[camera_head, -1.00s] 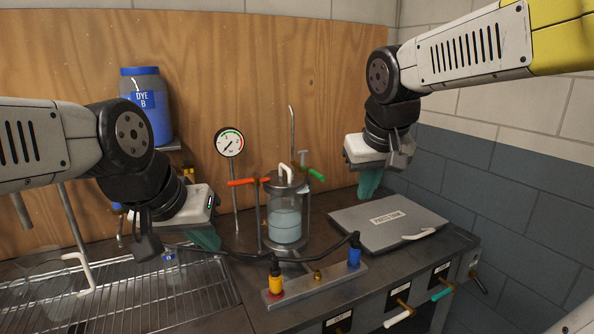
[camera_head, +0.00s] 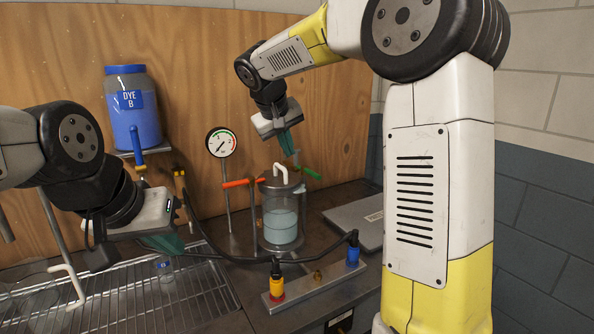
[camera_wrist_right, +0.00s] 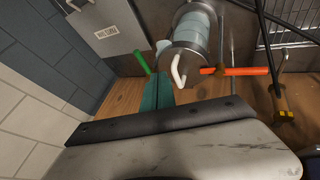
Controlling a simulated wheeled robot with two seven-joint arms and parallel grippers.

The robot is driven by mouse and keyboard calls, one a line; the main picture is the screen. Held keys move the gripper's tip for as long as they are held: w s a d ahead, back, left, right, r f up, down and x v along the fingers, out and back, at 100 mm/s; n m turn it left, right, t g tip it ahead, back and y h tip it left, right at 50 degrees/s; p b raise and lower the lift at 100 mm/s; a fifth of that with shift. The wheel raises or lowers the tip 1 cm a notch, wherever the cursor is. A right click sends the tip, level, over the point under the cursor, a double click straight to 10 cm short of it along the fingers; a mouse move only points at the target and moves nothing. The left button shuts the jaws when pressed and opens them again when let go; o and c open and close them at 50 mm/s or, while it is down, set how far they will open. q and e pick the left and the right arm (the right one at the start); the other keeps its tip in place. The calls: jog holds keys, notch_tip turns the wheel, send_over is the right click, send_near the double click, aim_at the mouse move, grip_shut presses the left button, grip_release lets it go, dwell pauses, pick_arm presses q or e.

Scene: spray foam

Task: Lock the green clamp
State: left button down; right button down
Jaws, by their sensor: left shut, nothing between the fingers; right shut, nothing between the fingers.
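The green clamp (camera_head: 310,173) is a short green handle at the right of the clear vessel's lid; it also shows in the right wrist view (camera_wrist_right: 143,62). The vessel (camera_head: 281,215) has a white lid handle and holds pale blue liquid. My right gripper (camera_head: 288,150) is shut and empty, with teal fingers pointing down just above and left of the green handle. In the right wrist view its fingertips (camera_wrist_right: 157,80) appear close to the green handle; I cannot tell if they touch. My left gripper (camera_head: 172,246) is shut and empty over the wire rack, left of the vessel.
An orange clamp handle (camera_head: 242,183) juts from the lid's left side. A pressure gauge (camera_head: 221,142) stands behind it, and a blue dye jar (camera_head: 136,110) sits on a shelf. A manifold with yellow and blue fittings (camera_head: 315,281) lies in front. My right arm hides much of the right side.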

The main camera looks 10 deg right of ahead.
jog(key=shift+f, duration=0.1)
send_near(308, 173)
notch_tip(308, 173, down, 4)
jog(key=a, duration=0.2)
jog(key=shift+w+d+f, duration=0.2)
jog(key=shift+d+f, duration=0.05)
jog(key=shift+d, duration=0.35)
jog(key=shift+w+d+f, duration=0.2)
jog(key=shift+d+f, duration=0.05)
jog(key=shift+d, duration=0.35)
jog(key=shift+w+d+f, duration=0.15)
jog(key=shift+d+f, duration=0.1)
jog(key=shift+d, duration=0.35)
jog(key=shift+d, duration=0.1)
